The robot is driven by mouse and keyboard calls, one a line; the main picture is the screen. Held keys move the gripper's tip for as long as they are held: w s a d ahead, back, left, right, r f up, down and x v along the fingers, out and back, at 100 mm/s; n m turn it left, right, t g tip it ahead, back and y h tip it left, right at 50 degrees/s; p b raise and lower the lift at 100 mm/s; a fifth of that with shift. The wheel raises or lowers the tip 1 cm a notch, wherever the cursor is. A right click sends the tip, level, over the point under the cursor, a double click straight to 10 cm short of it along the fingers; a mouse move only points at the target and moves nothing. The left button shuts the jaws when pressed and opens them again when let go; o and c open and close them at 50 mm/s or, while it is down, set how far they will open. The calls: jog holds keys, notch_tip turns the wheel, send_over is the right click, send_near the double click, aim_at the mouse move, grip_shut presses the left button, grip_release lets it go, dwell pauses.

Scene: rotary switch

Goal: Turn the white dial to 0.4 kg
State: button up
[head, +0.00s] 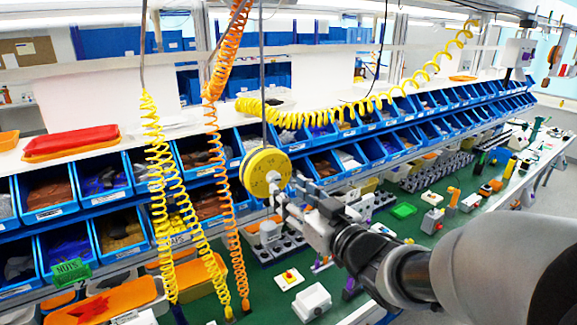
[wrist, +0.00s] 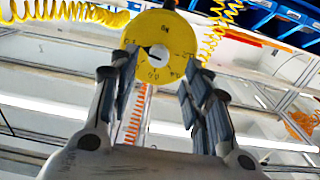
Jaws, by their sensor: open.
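A yellow round disc (head: 262,165) with small dark markings hangs on a thin rod in the middle of the head view. In the wrist view the yellow disc (wrist: 183,35) faces me, with a pale dial (wrist: 160,58) at its centre and a short black mark at the dial's left. The numbers are too small to read surely. My gripper (head: 285,195) is open just below and right of the disc. In the wrist view my gripper's fingers (wrist: 160,82) stand apart on both sides of the disc's lower part, with nothing held between them.
Blue bins (head: 120,235) in two rows run behind the disc. Yellow coiled hoses (head: 160,180) and an orange coiled hose (head: 218,160) hang at the left. A green bench (head: 285,300) below carries small boxes and tools.

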aim_at(276, 181)
jog(key=x, duration=0.5)
jog(key=shift+w, duration=0.1)
jog(key=shift+c, duration=0.5)
grip_shut()
